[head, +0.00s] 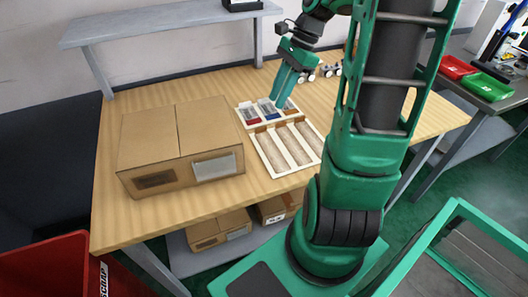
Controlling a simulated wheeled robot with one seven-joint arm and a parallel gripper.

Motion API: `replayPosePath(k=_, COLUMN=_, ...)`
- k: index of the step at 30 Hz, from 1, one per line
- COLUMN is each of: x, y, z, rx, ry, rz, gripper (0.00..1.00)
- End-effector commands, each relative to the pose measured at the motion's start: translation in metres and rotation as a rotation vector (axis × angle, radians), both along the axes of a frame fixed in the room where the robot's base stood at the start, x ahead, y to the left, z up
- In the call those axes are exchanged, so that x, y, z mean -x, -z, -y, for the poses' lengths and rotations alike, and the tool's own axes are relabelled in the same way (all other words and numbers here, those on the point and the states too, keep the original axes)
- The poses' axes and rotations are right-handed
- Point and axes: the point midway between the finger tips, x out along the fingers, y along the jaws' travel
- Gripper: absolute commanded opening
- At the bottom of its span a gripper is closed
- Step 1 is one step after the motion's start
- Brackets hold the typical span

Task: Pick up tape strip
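My gripper (279,101) points down over a small cream tray (242,109) in the middle of the wooden workbench. Its teal fingers hide part of the tray, and I cannot tell whether they are apart or hold anything. The tray has sections with a red piece (252,121), a blue piece (271,117) and an orange-brown piece (291,111). In front of it lies a larger cream tray (258,153) with three long slots, each with a brown piece at its far end. I cannot tell which piece is the tape strip.
A closed cardboard box (150,130) stands left of the trays on the workbench (115,215). Small wheeled parts (328,71) lie right of my gripper. A grey raised shelf (170,19) spans the back. Red (456,67) and green (487,86) bins sit on the right table.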

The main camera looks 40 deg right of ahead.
Motion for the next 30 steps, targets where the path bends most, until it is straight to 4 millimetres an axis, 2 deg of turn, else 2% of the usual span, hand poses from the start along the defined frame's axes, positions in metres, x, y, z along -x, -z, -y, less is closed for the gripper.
replayPosePath(k=10, x=-0.003, y=0.040, z=-0.009, rx=-0.010, ry=0.027, rz=-0.006, gripper=0.24)
replayPosePath(k=19, x=-0.006, y=0.060, z=-0.015, rx=-0.008, ry=0.029, rz=-0.006, gripper=0.24)
replayPosePath(k=27, x=-0.014, y=0.092, z=-0.027, rx=-0.008, ry=0.031, rz=-0.007, gripper=0.24)
replayPosePath(k=30, x=-0.015, y=0.098, z=-0.029, rx=-0.008, ry=0.030, rz=-0.005, gripper=0.24)
